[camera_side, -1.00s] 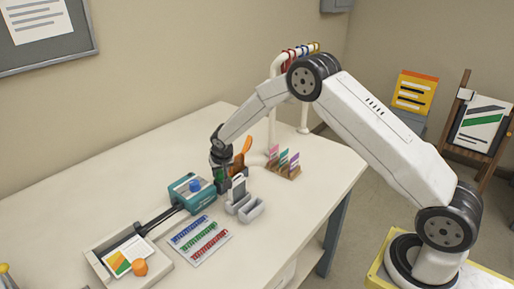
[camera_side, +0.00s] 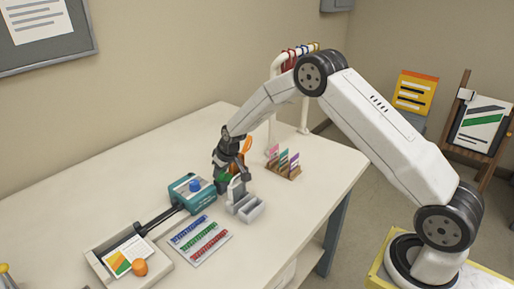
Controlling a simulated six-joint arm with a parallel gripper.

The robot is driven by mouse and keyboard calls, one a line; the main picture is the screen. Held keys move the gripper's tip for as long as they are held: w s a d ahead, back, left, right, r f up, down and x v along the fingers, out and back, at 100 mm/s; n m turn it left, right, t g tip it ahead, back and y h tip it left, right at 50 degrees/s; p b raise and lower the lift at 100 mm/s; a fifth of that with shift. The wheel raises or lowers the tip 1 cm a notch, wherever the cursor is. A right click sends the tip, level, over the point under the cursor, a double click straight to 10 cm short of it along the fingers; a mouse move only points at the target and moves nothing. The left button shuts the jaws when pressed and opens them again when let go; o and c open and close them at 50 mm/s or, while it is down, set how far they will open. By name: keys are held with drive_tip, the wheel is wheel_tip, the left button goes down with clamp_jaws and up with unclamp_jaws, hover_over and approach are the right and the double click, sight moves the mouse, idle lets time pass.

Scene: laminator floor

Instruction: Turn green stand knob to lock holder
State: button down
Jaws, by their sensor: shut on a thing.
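The green knob (camera_side: 223,177) shows as a small green patch at the tips of my gripper (camera_side: 228,174), at the back middle of the table. My gripper is shut on it, and the fingers hide much of it. A pale grey upright holder (camera_side: 236,190) with a loop-like top stands just right of and in front of the knob. An orange piece (camera_side: 247,145) shows behind my gripper, partly hidden. The stand under the knob is mostly covered by the gripper, so I cannot tell how the holder sits in it.
A teal laminator (camera_side: 190,197) with a blue knob is close on the left. Grey bins (camera_side: 251,210) stand in front, binding combs (camera_side: 199,241) lie nearer, and a card rack (camera_side: 284,168) stands to the right. The table's right front is clear.

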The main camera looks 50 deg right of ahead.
sight(231, 177)
drive_tip(key=shift+d+n+y, duration=0.1)
drive_tip(key=shift+n+y, duration=0.8)
drive_tip(key=shift+n, duration=1.4)
drive_tip(key=shift+w+n+g+y, duration=0.1)
drive_tip(key=shift+n+g+y, duration=0.55)
drive_tip(key=shift+n, duration=1.35)
drive_tip(key=shift+c, duration=1.6)
unclamp_jaws()
drive_tip(key=v, duration=0.8)
